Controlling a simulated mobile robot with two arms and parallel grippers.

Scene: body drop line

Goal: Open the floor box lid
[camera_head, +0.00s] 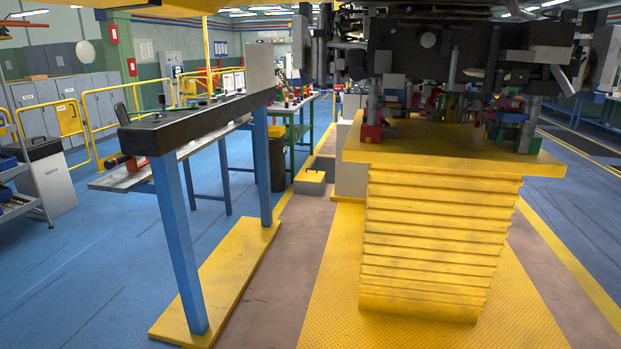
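Neither of my grippers is in the picture.
A yellow bellows lift (435,240) carries a large dark machine assembly (430,60) on the right. A long bench with blue legs (175,230) stands on a yellow floor plate (225,285) at the left. Between them a brown floor strip (290,260) leads clear towards the box.

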